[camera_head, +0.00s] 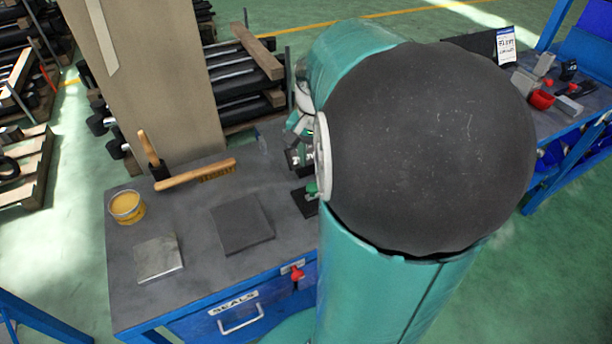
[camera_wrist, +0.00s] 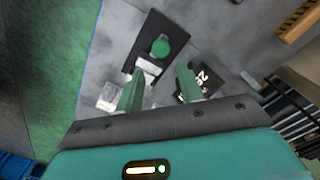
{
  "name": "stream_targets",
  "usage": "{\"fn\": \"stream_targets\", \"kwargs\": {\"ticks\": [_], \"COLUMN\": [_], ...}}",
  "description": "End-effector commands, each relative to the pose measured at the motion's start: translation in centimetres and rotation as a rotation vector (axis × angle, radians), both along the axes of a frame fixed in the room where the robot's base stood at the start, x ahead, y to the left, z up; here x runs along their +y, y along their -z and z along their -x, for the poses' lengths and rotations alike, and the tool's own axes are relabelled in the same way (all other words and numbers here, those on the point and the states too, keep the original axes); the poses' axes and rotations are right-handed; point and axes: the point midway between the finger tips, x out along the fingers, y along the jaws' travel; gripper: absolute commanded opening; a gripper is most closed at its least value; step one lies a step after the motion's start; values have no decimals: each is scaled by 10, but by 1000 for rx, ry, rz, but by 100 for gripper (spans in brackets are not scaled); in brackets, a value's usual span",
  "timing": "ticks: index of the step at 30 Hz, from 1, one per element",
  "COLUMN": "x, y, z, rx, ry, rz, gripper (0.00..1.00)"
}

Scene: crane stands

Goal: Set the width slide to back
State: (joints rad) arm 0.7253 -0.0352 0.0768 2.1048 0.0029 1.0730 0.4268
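In the wrist view, a round green knob (camera_wrist: 161,47) stands on a dark plate (camera_wrist: 178,28) on the grey bench top; I take this for the width slide. A small pale block sits by the plate, partly behind a finger. My gripper (camera_wrist: 160,68) is open, its two green fingers apart, with nothing seen between their tips. The knob appears just beyond the fingertips, roughly in line with the gap; I cannot tell the height between them. In the head view, my arm hides most of this area; a small green part (camera_head: 312,188) shows beside it over a dark base (camera_head: 304,203).
The bench (camera_head: 190,210) holds a yellow tin (camera_head: 126,206), a wooden-handled tool (camera_head: 195,173), a dark square pad (camera_head: 242,223) and a metal block (camera_head: 158,257). In the wrist view, a black piece with white figures (camera_wrist: 203,78) lies by the right finger. A tan panel stands behind.

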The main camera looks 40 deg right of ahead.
Motion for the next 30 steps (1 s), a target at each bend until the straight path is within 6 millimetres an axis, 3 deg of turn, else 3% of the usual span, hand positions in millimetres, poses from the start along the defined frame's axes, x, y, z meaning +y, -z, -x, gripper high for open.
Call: {"fn": "stream_targets", "kwargs": {"ticks": [6,12,23,29,30], "x": [2,4,5,5,5], "y": [44,70,76,76,76], "z": [-1,-3,-4,-4,-4], "rx": [2,1,-1,-1,-1], "ry": [-3,-4,-5,-5,-5], "rz": [-2,-2,0,0,0], "gripper": [37,37,37,0,0]}}
